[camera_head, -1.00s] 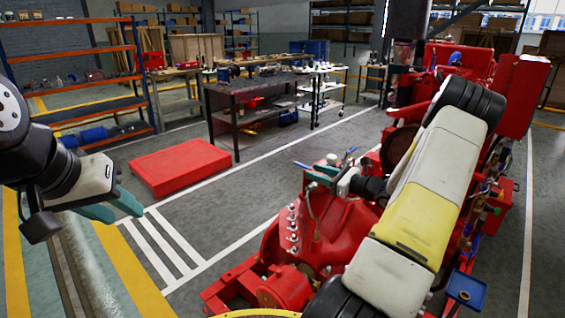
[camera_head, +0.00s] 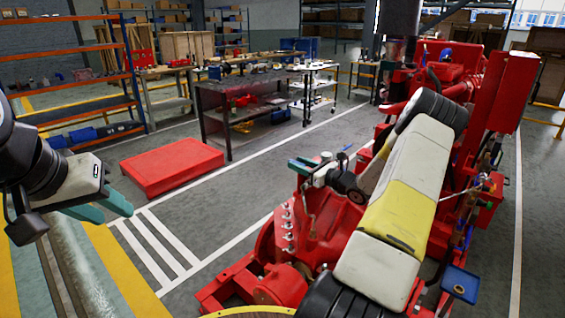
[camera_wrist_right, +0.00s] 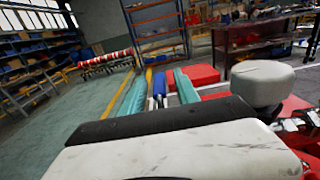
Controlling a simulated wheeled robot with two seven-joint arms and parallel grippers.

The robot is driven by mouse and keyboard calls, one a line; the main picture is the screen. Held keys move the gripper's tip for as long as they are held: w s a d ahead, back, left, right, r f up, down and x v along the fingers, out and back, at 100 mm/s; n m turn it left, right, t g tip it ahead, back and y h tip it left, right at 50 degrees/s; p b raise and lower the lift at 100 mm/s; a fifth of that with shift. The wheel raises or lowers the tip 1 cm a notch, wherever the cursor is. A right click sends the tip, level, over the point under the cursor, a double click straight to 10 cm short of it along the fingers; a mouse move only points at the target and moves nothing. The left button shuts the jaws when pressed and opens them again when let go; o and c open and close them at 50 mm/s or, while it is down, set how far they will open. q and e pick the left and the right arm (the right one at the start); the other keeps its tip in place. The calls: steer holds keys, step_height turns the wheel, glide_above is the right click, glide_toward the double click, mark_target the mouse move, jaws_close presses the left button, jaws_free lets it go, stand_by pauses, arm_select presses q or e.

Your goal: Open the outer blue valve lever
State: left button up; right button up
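My right gripper (camera_head: 301,165) is over the top of the red pumpset (camera_head: 315,225), its teal fingers pointing left. In the right wrist view its two fingers (camera_wrist_right: 158,90) are apart, and a blue lever (camera_wrist_right: 158,84) shows in the gap between them; I cannot tell whether either finger touches it. In the head view that lever is hidden by the gripper. Another blue lever (camera_head: 345,149) shows just behind the gripper. A pale round cap (camera_head: 326,157) stands beside the gripper and looks large in the wrist view (camera_wrist_right: 262,82). My left gripper (camera_head: 105,208) is open and empty at far left.
A low red platform (camera_head: 172,166) lies on the floor left of the pumpset. A dark workbench (camera_head: 240,92) and orange shelves (camera_head: 85,95) stand behind. A small blue tray (camera_head: 460,284) is at lower right. The floor between platform and pumpset is clear.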

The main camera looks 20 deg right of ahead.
steer(key=shift+c, duration=0.5)
jaws_close()
stand_by(0.8)
